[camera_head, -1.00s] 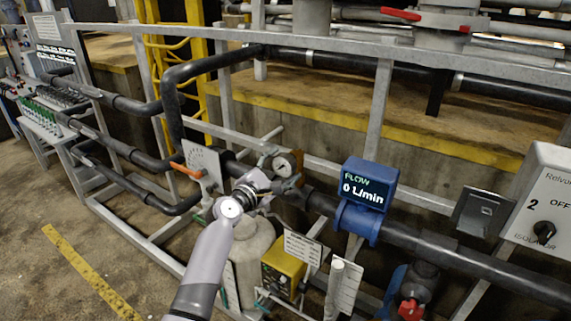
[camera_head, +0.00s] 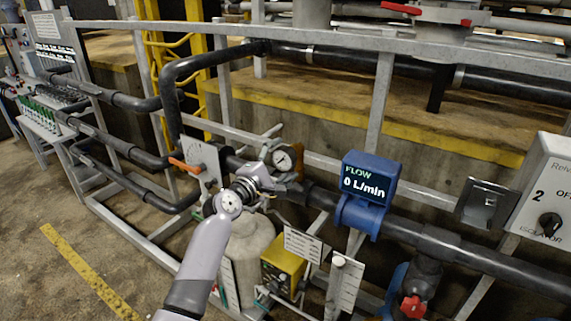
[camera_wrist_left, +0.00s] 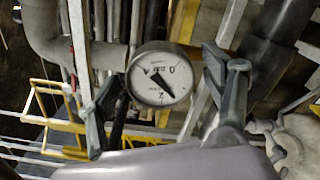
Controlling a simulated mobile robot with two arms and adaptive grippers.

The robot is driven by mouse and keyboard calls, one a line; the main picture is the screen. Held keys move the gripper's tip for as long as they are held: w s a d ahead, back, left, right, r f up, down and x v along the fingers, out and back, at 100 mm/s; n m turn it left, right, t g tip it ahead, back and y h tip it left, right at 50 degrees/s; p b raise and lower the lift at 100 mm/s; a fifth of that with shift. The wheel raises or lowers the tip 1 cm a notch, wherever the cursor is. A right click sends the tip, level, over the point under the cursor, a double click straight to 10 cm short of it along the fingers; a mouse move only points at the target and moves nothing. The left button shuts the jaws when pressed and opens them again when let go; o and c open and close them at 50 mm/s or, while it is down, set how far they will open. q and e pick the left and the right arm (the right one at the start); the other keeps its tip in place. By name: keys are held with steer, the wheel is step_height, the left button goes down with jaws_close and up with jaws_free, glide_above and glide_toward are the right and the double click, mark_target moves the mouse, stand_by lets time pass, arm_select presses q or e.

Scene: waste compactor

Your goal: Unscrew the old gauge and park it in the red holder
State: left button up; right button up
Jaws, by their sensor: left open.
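The old gauge (camera_head: 283,159) is a round white dial with a dark rim, above the black pipe in the head view. It faces the left wrist camera (camera_wrist_left: 160,76), its dial turned nearly upside down there. My left gripper (camera_head: 285,185) is just below and in front of the gauge in the head view. In the wrist view its two fingers stand apart on either side of the dial; I cannot tell whether they touch it. The gauge's stem is hidden. I cannot clearly make out a red holder. My right gripper is not in view.
A blue flow meter (camera_head: 368,188) sits on the pipe right of the gauge. A panel with an orange lever (camera_head: 186,166) stands to the left. Below are a pale tank (camera_head: 250,245) and a yellow box (camera_head: 284,268). A grey rail (camera_head: 330,40) crosses behind.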

arm_select(q)
steer(key=shift+m, duration=0.7)
steer(key=shift+f+m+b, duration=0.2)
steer(key=shift+m+b, duration=0.95)
steer(key=shift+m, duration=0.05)
steer(key=m, duration=0.1)
steer(key=m+b, duration=0.1)
steer(key=shift+r+m, duration=0.2)
steer(key=shift+m, duration=0.1)
steer(key=m+b, duration=0.2)
steer(key=m, duration=0.1)
steer(key=shift+f+b, duration=0.2)
steer(key=shift+b, duration=0.15)
steer(key=shift+r+m+b, duration=0.15)
steer(key=shift+m+b, duration=0.2)
steer(key=shift+m, duration=0.65)
steer(key=m+b, duration=0.2)
steer(key=m, duration=0.1)
steer(key=shift+m, duration=1.1)
steer(key=shift+r, duration=0.1)
steer(key=shift+c, duration=0.6)
